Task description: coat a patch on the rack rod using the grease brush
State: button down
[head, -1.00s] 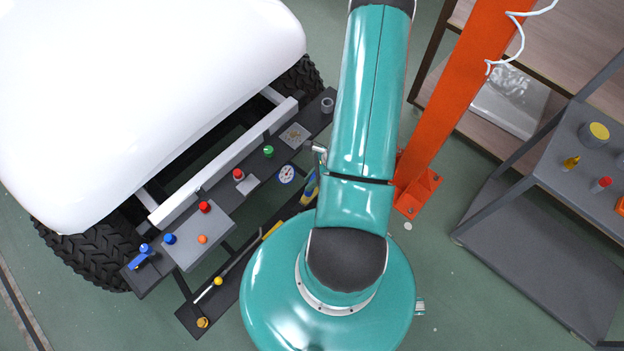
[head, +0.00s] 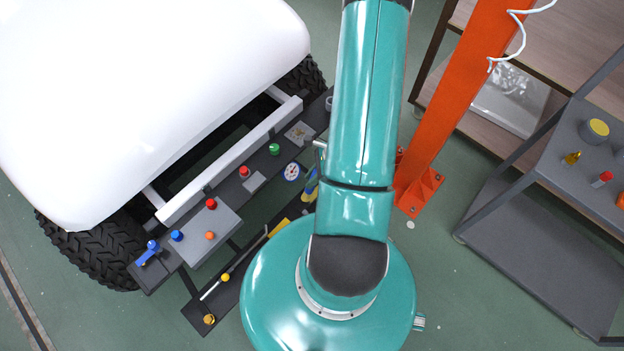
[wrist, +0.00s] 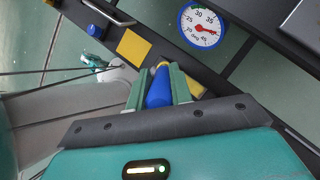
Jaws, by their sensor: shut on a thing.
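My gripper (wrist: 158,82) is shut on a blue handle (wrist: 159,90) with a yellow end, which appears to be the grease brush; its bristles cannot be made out. In the head view my arm hides most of the gripper. A small blue and yellow item (head: 311,188) shows at the arm's left edge near the gauge; it is too small to identify. A thin rod (head: 248,252) with a yellow part lies along the lower dark bar of the cart; I cannot tell whether it is the rack rod. No grease patch can be made out.
A round gauge (head: 291,172) sits close to the gripper, also in the wrist view (wrist: 201,26). The cart (head: 150,90) with its white body and knobbed panel (head: 212,237) stands left. An orange post (head: 440,110) and a grey shelf (head: 530,265) stand right.

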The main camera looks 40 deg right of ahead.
aim_at(313, 174)
jog(key=shift+r, duration=2.35)
